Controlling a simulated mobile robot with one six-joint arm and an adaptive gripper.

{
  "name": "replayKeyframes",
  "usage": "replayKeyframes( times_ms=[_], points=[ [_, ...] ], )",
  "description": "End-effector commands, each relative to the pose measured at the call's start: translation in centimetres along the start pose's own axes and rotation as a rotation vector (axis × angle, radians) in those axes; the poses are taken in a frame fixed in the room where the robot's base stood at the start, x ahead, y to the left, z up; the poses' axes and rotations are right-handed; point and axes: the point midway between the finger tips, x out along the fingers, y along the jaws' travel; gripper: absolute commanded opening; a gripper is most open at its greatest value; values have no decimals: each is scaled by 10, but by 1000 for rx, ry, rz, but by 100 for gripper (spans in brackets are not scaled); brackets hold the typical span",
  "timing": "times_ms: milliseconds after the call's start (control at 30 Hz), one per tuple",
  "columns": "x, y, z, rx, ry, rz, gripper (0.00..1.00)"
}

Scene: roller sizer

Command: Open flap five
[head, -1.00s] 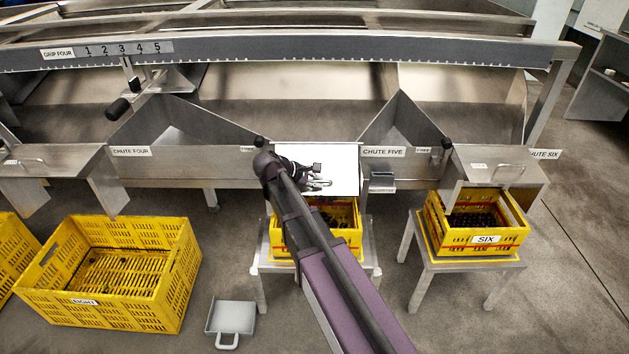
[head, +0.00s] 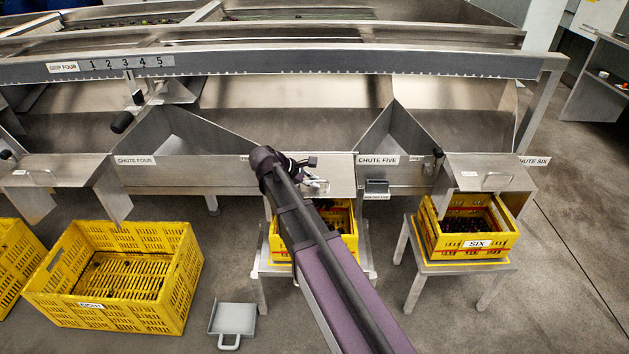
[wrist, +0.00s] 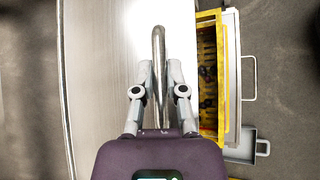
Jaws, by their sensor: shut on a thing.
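Flap five (head: 338,168) is the grey metal plate in front of the chute marked CHUTE FIVE (head: 378,160). In the wrist view the flap (wrist: 105,80) fills the left side as a pale metal sheet. Its bar handle (wrist: 159,40) stands between my fingers. My gripper (wrist: 160,82) is shut on this handle; in the head view my gripper (head: 317,184) is at the flap's front, and my arm hides the flap's left part. How far the flap is tilted is hard to tell.
A yellow crate (head: 350,246) stands on a stand below the flap. The crate marked SIX (head: 513,247) is to the right. A large yellow crate (head: 105,313) and a grey scoop (head: 233,318) are on the floor at left. Dividers flank the chute.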

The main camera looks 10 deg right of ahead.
Motion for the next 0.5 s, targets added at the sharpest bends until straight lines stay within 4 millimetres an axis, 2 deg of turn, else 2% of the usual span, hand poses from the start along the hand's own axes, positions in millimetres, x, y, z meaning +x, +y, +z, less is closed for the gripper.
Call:
replayKeyframes(
  times_ms=[33, 200, 500],
  points=[
    [-6, 6, 4, 0, 5, 5, 0],
    [-12, 13, 13, 2, 3, 4, 0],
    [-14, 18, 20, 5, -1, 4, 0]
  ],
)
